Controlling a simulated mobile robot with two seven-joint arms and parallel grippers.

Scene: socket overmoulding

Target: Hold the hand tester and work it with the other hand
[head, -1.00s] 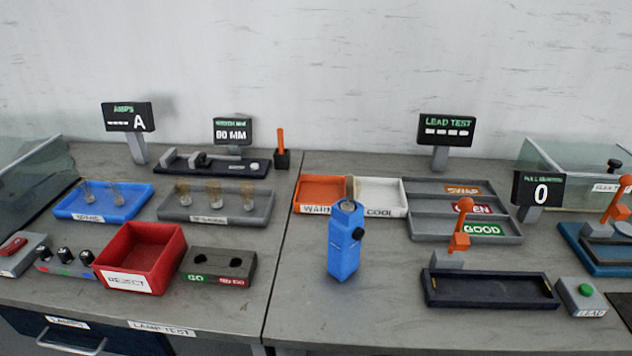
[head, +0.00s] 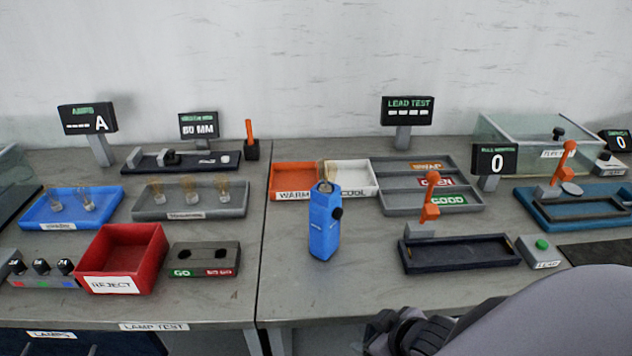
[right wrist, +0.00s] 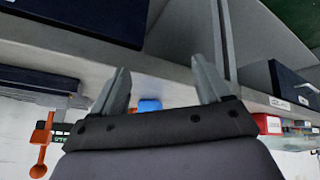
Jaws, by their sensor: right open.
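The hand tester (head: 324,230) is a blue upright block with a black knob on its side and a small top fitting. It stands on the bench just right of the seam, in front of the warm and cool trays. My right gripper (right wrist: 161,72) shows two grey fingers spread apart with nothing between them. A blue patch, likely the hand tester (right wrist: 149,105), shows beyond the gripper, partly hidden by it. In the head view my right arm comes in at the lower right, with its dark end (head: 395,335) at the bench's front edge. My left gripper is out of view.
A red reject bin (head: 125,258) and a grey go/no-go block (head: 205,258) stand left of the tester. A dark tray with an orange lever (head: 460,254) stands to its right. Sorting trays (head: 425,205) lie behind. Bench around the tester is clear.

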